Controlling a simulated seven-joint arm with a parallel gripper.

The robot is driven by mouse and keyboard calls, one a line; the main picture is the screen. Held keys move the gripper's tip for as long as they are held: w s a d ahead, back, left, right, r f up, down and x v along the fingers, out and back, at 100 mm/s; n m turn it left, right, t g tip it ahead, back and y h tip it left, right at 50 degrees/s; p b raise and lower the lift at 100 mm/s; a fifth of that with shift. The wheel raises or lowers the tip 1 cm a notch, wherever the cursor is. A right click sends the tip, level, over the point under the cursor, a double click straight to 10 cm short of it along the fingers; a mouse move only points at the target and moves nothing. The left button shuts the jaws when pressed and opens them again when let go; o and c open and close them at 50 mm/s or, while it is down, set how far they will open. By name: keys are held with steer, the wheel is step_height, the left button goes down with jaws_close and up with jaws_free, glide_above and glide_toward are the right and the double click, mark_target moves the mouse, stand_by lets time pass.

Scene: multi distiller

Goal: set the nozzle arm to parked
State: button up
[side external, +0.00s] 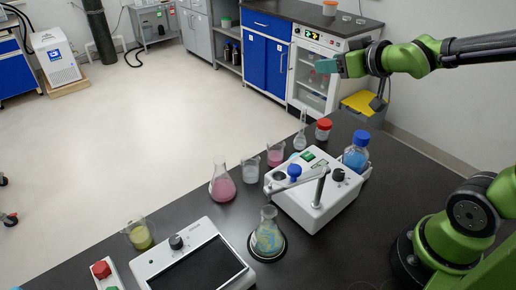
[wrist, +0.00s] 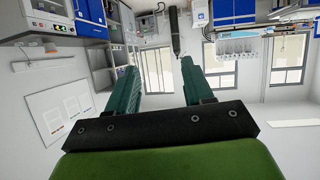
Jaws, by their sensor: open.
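The nozzle arm (side external: 297,182) is a light grey bar on top of the white distiller box (side external: 318,206), carried by a metal post near the box's front. My gripper (side external: 325,67) is high at the upper right, well away from the distiller. In the wrist view, its two green fingers (wrist: 160,72) are apart with nothing between them. The wrist view shows none of the distiller.
A white hotplate-like device (side external: 190,262) is at front left. The air above the bench is clear.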

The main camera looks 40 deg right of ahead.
steer(key=w+a+n+t+y, duration=0.2)
steer(key=w+n+y, duration=0.1)
steer(key=w+n, duration=0.1)
steer(key=n+g+y, duration=1.5)
steer(key=y, duration=0.2)
glide_toward(294, 168)
steer(key=a, duration=1)
steer(key=shift+r, duration=0.15)
jaws_close()
